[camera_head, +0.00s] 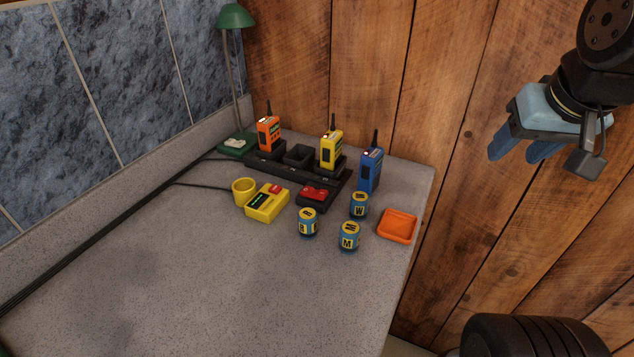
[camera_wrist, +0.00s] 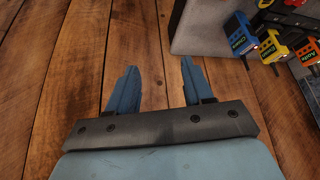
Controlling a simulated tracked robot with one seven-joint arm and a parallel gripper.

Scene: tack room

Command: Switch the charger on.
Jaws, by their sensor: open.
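A long black charger rack (camera_head: 299,168) stands on the counter near its back corner. An orange radio (camera_head: 268,134) and a yellow radio (camera_head: 331,150) stand upright in it, with an empty slot between them. A red rocker switch (camera_head: 315,192) sits on a small black box (camera_head: 313,204) in front of the rack. A blue radio (camera_head: 371,168) stands at the rack's right end. My gripper (camera_head: 518,148) is open and empty, to the right of the counter and well apart from the switch. The wrist view also shows the gripper (camera_wrist: 158,68) and the blue radio (camera_wrist: 240,36).
A yellow box with a red button (camera_head: 267,203) and a yellow cup (camera_head: 244,191) lie left of the switch. Several blue-yellow cans (camera_head: 308,222) and an orange tray (camera_head: 397,226) stand in front and right. A green lamp (camera_head: 236,16) stands behind. The front counter is clear.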

